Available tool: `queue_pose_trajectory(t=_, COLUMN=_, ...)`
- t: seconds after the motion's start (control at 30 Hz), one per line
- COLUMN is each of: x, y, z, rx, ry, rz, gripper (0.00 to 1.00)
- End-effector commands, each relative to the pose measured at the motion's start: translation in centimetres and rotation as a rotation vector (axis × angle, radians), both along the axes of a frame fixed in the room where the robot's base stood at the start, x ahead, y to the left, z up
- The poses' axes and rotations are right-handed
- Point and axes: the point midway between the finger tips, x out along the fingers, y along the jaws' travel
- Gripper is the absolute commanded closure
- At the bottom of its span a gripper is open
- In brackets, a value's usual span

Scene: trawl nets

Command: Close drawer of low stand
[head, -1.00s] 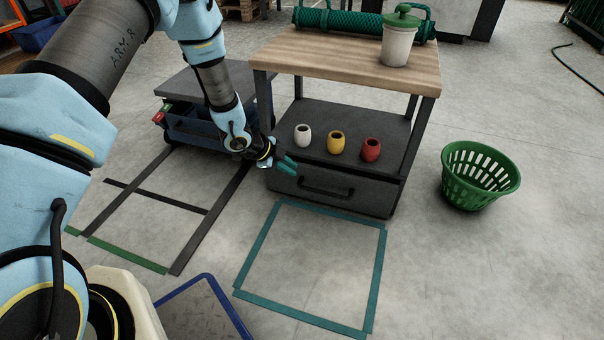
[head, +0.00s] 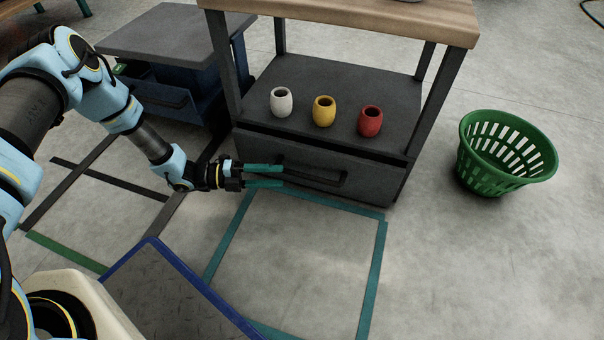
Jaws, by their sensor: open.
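The low stand (head: 330,85) is dark grey with a wooden top, partly cut off by the upper edge of the head view. Its drawer (head: 370,183) is at the bottom and has a dark bar handle (head: 318,180). A dark gap shows along the drawer front's upper edge; I cannot tell how far out it stands. My gripper (head: 282,176) is open, with its two green fingers pointing right, one above the other, in front of the drawer's left part by the handle's left end. Whether the fingers touch the drawer or handle is not clear.
White (head: 281,102), yellow (head: 324,111) and red (head: 370,121) cups stand on the shelf above the drawer. A green basket (head: 505,153) is on the floor to the right. A blue-grey cart (head: 180,45) stands at left. Teal tape (head: 374,270) outlines clear floor in front.

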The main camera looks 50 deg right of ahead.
Motion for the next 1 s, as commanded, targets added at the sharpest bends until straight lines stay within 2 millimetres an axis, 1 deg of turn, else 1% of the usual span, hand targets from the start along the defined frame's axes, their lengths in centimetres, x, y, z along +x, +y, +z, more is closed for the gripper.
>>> queue_pose_trajectory(t=0.1, x=-1.8, y=-1.5, z=-0.5, rx=0.001, ry=0.001, rz=-0.003, gripper=0.50)
queue_pose_trajectory(t=0.3, x=-4.6, y=-3.8, z=-0.8, rx=0.002, ry=0.001, rz=-0.002, gripper=0.50)
queue_pose_trajectory(t=0.43, x=-5.7, y=-4.8, z=-0.9, rx=0.004, ry=0.000, rz=0.000, gripper=0.50)
queue_pose_trajectory(t=0.6, x=-6.5, y=-5.5, z=-0.8, rx=0.004, ry=0.000, rz=0.000, gripper=0.50)
queue_pose_trajectory(t=0.87, x=-6.6, y=-5.6, z=-0.7, rx=0.004, ry=0.000, rz=0.001, gripper=0.50)
queue_pose_trajectory(t=0.9, x=-6.6, y=-5.6, z=-0.7, rx=0.004, ry=0.000, rz=0.001, gripper=0.53)
queue_pose_trajectory(t=1.0, x=-6.5, y=-5.6, z=-0.7, rx=0.004, ry=0.000, rz=0.001, gripper=0.64)
